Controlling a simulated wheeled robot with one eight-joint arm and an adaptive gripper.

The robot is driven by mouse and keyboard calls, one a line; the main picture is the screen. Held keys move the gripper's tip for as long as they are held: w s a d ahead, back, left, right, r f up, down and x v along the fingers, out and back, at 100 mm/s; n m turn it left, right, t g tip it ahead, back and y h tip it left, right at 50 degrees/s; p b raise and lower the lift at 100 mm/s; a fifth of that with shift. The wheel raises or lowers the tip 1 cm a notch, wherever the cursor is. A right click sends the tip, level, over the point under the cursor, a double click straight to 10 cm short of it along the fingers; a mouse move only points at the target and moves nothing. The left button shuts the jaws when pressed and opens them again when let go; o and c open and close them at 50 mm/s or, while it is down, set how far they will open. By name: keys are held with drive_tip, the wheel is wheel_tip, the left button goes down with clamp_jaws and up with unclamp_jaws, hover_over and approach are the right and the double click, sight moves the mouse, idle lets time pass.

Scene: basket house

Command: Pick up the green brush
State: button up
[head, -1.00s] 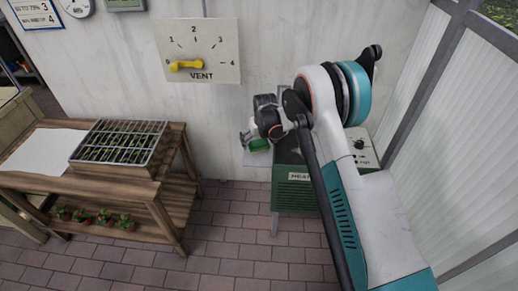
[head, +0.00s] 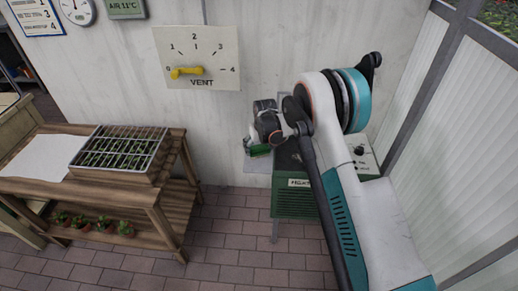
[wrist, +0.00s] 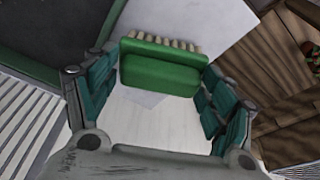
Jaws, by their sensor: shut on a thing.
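The green brush (wrist: 160,75) has a green block body and a row of pale bristles along its far edge in the wrist view. My gripper (wrist: 158,68) is shut on it, with a teal-padded finger at each end of the block. In the head view my gripper (head: 257,143) is near the wall, left of the green heater, and part of the green brush (head: 260,151) shows at its lower end. A pale grey surface (head: 257,167) shows just below the brush. I cannot tell how large the gap between them is.
The green heater (head: 296,205) stands right of the gripper, partly behind my arm. A wooden bench (head: 165,198) with a seedling tray (head: 105,172) and several potted plants is at the left. A vent panel (head: 220,50) with a yellow lever hangs on the wall. Brick floor between is clear.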

sight(259, 146)
wheel_tip(259, 146, up, 19)
drive_tip(key=p, duration=0.5)
drive_tip(key=shift+r, duration=0.2)
